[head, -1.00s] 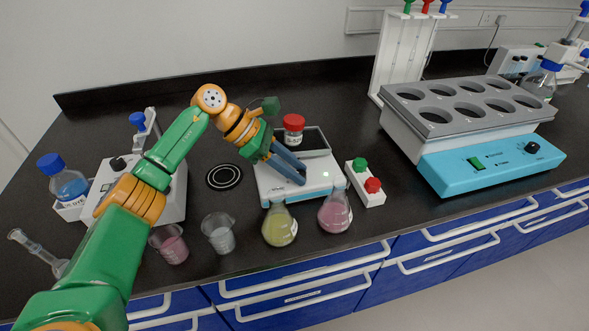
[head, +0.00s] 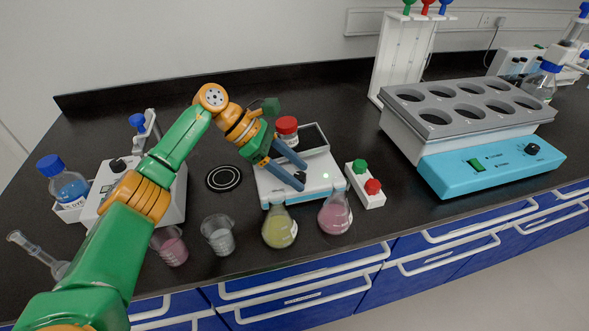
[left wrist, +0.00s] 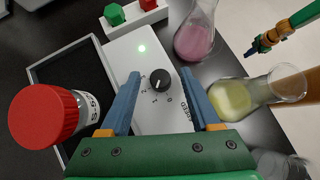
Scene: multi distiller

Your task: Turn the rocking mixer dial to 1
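The rocking mixer (head: 316,184) is a white box on the black bench, with a lit green lamp. Its black dial (left wrist: 160,79) shows in the left wrist view, with marks 0, 1 and 2 below it; I cannot tell surely which mark its white line meets. My left gripper (head: 302,174) is over the mixer, and in the left wrist view (left wrist: 163,75) its blue fingers are open with the dial seen between their tips. Contact is not visible. My right gripper (left wrist: 264,42) appears only small in the left wrist view.
A yellow flask (head: 279,230) and a pink flask (head: 335,215) stand close in front. A block with green and red buttons (head: 365,184) is at the right.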

